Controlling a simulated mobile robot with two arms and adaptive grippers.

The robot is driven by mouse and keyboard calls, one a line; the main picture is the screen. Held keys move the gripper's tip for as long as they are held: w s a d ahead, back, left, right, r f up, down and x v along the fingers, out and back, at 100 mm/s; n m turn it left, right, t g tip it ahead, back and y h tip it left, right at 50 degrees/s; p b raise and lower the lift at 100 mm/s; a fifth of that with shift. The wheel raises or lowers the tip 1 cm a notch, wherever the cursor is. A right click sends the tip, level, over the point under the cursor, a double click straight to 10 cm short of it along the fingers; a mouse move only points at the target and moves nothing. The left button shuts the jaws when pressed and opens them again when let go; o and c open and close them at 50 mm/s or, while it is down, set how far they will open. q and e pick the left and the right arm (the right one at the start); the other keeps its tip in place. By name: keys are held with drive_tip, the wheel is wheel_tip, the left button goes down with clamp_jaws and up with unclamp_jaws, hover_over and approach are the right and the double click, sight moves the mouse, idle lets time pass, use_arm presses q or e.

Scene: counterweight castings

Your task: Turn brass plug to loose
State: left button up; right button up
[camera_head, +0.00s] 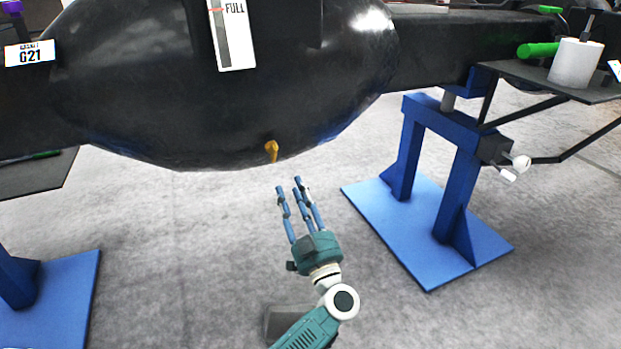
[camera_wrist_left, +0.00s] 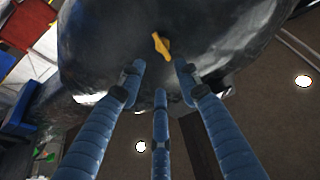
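The brass plug (camera_head: 272,150) is a small yellow piece on the underside of a large black rounded casting (camera_head: 150,80). In the left wrist view the plug (camera_wrist_left: 161,45) appears as a short yellow bar, slanted, just beyond the fingertips. My left gripper (camera_head: 291,187) is below and slightly right of the plug in the head view, with its blue fingers pointing up towards it. The fingers (camera_wrist_left: 159,76) are spread, with nothing between them, and look apart from the plug. My right gripper is not in view.
A blue stand (camera_head: 460,200) supports the casting's right side. Another blue base (camera_head: 60,300) is at lower left. A shelf at upper right carries a white cylinder (camera_head: 575,63). A gauge marked FULL (camera_head: 236,50) is on the casting. Grey floor around my gripper is clear.

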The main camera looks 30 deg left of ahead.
sight(273, 153)
use_arm(q)
drive_tip(key=b+x, duration=0.1)
drive_tip(key=x, duration=1)
drive_tip(key=shift+s, duration=0.2)
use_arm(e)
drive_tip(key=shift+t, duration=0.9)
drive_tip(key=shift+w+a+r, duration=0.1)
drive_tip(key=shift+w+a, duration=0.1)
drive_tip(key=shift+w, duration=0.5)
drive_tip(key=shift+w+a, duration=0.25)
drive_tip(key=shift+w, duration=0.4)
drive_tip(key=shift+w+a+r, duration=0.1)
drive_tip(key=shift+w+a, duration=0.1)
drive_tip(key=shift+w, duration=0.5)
use_arm(q)
clamp_jaws()
